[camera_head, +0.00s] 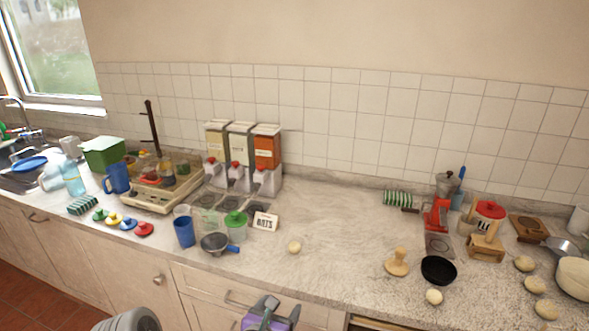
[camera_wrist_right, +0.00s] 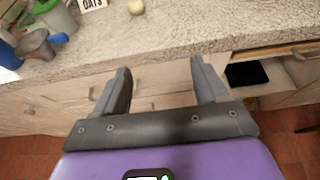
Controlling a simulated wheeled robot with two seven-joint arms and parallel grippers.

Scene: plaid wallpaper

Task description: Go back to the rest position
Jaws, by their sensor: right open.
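My right gripper (camera_head: 268,307) is in front of the counter's front edge in the head view, over the drawer fronts. In the right wrist view the right gripper (camera_wrist_right: 160,95) has its two grey fingers spread wide with nothing between them. The drawer fronts show behind the fingers. My left gripper is not in either view; a grey rounded shape at the bottom left of the head view cannot be made out with certainty.
The counter (camera_head: 340,235) is crowded left with cereal dispensers (camera_head: 240,155), a blue cup (camera_head: 184,231) and a small pan (camera_head: 215,243). A pale ball (camera_head: 294,247) lies near the middle. A black bowl (camera_head: 438,269) stands right. An open drawer (camera_wrist_right: 255,75) lies right of the gripper.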

